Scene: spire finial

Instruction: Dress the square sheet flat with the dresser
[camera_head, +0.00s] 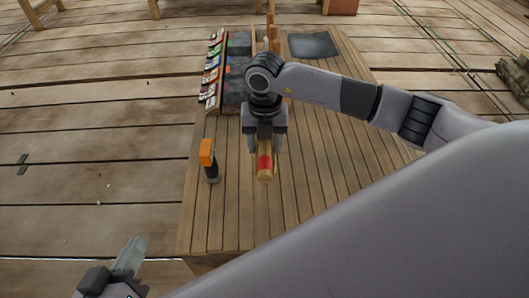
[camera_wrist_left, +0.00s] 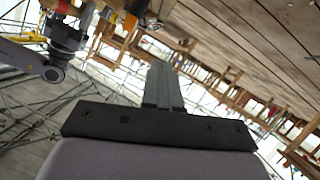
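A dark grey square sheet (camera_head: 313,45) lies at the far right end of the wooden table. A wooden tool with a red band (camera_head: 265,165), which looks like the dresser, sits between the fingers of my right gripper (camera_head: 265,145) over the middle of the table. The gripper appears shut on it; whether the tool touches the table I cannot tell. My left gripper (camera_head: 131,256) is off the table's near left corner, empty. Its fingers lie together in the left wrist view (camera_wrist_left: 162,85).
A row of colourful items (camera_head: 212,70) lines the far left edge beside a dark panel (camera_head: 236,85). Wooden uprights (camera_head: 271,35) stand near the sheet. The near tabletop (camera_head: 235,225) is clear.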

